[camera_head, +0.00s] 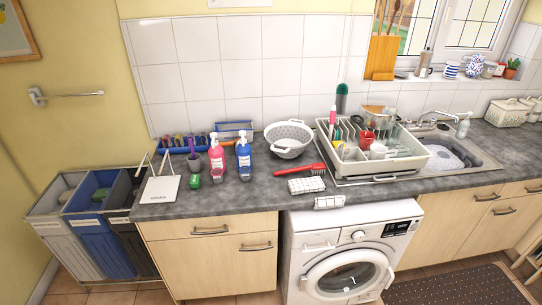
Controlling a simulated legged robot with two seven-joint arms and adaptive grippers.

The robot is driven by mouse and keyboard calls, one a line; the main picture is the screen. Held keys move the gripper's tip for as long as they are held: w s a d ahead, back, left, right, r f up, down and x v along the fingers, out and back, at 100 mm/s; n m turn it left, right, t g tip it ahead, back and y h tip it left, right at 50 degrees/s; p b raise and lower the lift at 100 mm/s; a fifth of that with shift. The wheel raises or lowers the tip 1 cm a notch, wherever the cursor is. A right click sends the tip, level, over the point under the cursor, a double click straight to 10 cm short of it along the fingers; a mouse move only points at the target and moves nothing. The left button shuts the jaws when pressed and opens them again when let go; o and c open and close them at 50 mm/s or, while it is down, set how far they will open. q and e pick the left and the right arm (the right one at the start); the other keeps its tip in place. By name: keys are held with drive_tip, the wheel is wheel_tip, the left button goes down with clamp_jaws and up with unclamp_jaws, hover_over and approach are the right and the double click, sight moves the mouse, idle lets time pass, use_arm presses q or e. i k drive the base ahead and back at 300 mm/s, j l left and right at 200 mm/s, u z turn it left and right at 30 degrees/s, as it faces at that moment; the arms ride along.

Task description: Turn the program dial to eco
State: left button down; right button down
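The program dial (358,236) is a small round knob on the upper front panel of the white washing machine (297,270). It sits between the detergent drawer (318,246) on the left and the dark display panel (397,228) on the right. The dial's markings and pointer are too small to read, so I cannot tell which program it is set to. The round machine door (347,277) below it looks shut. Neither of my grippers shows in the head view.
A wooden cabinet (215,260) stands left of the machine. A dark mat (455,287) lies on the floor at right. Bins (97,240) stand far left.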

sight(358, 236)
drive_tip(key=i+l, duration=0.1)
drive_tip(key=l, duration=0.35)
drive_tip(key=i+l, duration=0.1)
drive_tip(key=l, duration=0.4)
drive_tip(key=i+l+u, duration=0.1)
drive_tip(key=l, duration=0.35)
